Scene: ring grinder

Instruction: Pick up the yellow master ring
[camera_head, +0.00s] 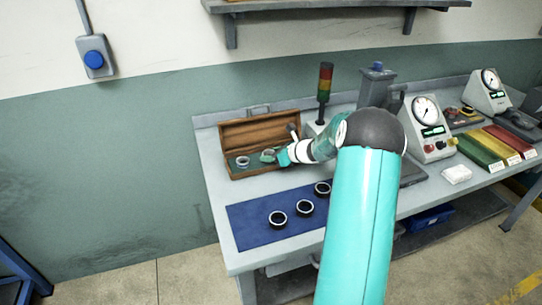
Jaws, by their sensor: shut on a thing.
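A wooden case (236,173) with a green inside stands open at the left of the bench. A small pale ring (243,161) sits in its left part. My gripper (276,156) reaches into the right part of the case from the right. It is shut on another small ring (268,155) at its fingertips. This ring is too small and partly hidden to tell whether it is yellow, or whether it touches the case floor.
Three dark rings with pale rims (305,207) lie on a blue mat (250,226) in front of the case. A signal tower (325,81) stands behind my arm. Dial gauges (425,110) and coloured bins (482,150) are at the right. My arm hides the bench middle.

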